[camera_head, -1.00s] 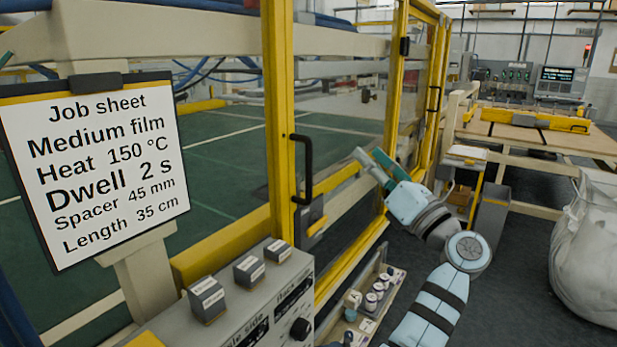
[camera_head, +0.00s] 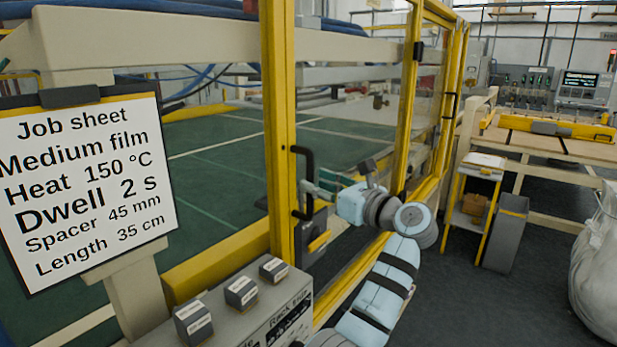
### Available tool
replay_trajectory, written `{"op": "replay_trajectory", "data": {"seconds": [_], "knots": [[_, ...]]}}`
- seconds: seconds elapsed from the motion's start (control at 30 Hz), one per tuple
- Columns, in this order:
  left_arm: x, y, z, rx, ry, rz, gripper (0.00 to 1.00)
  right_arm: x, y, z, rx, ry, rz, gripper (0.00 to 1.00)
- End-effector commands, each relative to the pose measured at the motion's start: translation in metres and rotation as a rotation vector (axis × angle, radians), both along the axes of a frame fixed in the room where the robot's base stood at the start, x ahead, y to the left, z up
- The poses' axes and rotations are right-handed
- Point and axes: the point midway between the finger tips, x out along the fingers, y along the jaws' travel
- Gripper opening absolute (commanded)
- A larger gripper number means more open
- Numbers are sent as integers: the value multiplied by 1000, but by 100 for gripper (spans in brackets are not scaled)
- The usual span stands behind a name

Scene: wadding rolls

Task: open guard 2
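A yellow-framed guard with clear panels runs along the machine. Its near yellow post (camera_head: 279,120) carries a black bar handle (camera_head: 308,160) and a grey latch box (camera_head: 314,236). No number on the guards is readable. My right gripper is not in view.
A job sheet (camera_head: 85,185) hangs at the left. A control panel (camera_head: 240,315) with labelled grey blocks (camera_head: 241,292) is at the front. A small trolley (camera_head: 478,190), a grey bin (camera_head: 506,232) and a white sack (camera_head: 600,260) stand right. The floor (camera_head: 460,300) between is clear.

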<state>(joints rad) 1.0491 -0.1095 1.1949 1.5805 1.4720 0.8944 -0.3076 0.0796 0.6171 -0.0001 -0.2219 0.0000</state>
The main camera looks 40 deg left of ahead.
Motion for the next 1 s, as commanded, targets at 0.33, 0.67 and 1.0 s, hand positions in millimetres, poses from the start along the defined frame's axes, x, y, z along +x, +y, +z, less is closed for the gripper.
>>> {"op": "replay_trajectory", "data": {"seconds": [0.33,0.67,1.0], "knots": [[5,36,0,0,0,3,35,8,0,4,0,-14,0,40],[5,36,0,0,0,3,9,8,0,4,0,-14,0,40],[5,36,0,0,0,3,0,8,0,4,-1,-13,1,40]]}}
